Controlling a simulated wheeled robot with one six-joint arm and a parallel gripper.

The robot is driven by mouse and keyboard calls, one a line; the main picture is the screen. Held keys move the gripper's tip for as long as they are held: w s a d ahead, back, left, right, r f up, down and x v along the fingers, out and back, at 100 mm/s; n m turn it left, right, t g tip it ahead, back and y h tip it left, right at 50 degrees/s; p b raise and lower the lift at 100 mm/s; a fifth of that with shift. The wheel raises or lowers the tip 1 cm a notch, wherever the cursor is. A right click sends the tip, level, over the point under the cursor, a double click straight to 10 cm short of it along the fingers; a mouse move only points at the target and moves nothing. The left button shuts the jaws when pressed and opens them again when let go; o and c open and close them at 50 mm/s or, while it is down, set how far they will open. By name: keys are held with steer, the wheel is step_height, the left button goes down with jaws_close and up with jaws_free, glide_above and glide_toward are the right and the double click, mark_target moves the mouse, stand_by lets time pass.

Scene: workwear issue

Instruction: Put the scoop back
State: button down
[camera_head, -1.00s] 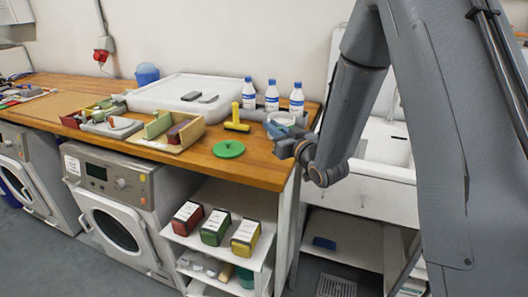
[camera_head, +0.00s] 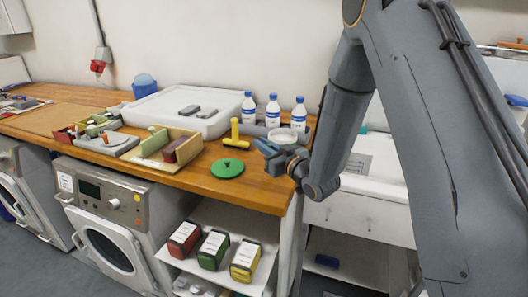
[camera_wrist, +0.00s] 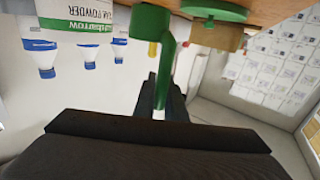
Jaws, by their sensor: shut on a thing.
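My gripper (camera_head: 272,150) is shut on the handle of a green scoop (camera_wrist: 167,60), just above the counter's right end. In the wrist view, which looks upside down, the scoop's bowl (camera_wrist: 150,20) points away from the jaws. A white soap powder tub (camera_wrist: 85,15) with a green and white label stands beside the scoop there. In the head view the tub (camera_head: 283,135) is just behind my gripper and partly hidden by it. A round green lid (camera_head: 227,168) lies on the counter left of my gripper.
Several white bottles with blue caps (camera_head: 273,110) stand behind the tub. A yellow T-shaped tool (camera_head: 236,136) stands left of it. A sink (camera_head: 375,165) is at right.

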steer(key=shift+d+f, duration=0.1)
steer(key=shift+f, duration=1.35)
steer(key=shift+f, duration=0.15)
steer(key=c, duration=1.8)
jaws_free()
